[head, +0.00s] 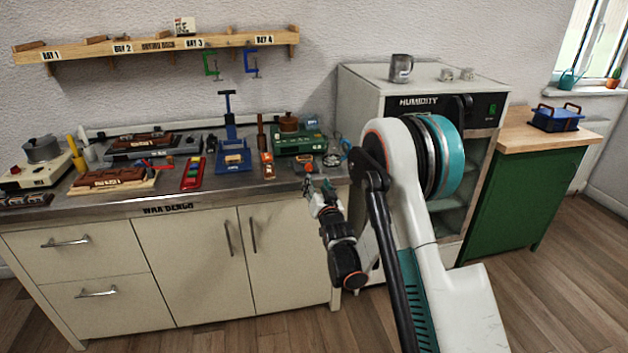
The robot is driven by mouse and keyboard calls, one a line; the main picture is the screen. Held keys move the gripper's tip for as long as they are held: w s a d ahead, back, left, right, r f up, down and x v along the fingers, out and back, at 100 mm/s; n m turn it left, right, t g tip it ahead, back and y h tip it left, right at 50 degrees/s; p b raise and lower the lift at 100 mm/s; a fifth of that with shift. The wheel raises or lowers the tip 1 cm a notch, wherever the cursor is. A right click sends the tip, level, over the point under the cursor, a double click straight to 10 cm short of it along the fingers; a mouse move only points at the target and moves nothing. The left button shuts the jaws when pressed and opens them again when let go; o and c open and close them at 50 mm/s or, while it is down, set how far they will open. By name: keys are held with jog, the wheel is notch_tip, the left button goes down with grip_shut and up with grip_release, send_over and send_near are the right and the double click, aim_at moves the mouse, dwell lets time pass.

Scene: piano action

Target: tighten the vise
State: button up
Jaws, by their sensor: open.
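A blue bench device (233,160) stands on the wax bench, with a tall blue post and crossbar behind it. It may be the vise, but it is too small in the head view to be sure, and its jaws and handle cannot be made out. My gripper (308,186) is open, at the right end of the bench near its front edge. It is to the right of the blue device and apart from it. Nothing shows between its fingers, though they are small here.
A green box (299,141) and a red tray (192,173) flank the blue device. Brown moulds (112,177) and a pot (41,150) fill the bench's left. A shelf (160,45) hangs above. A humidity cabinet (408,97) stands right, partly behind my arm. The floor in front is clear.

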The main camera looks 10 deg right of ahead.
jog(key=shift+s, duration=0.5)
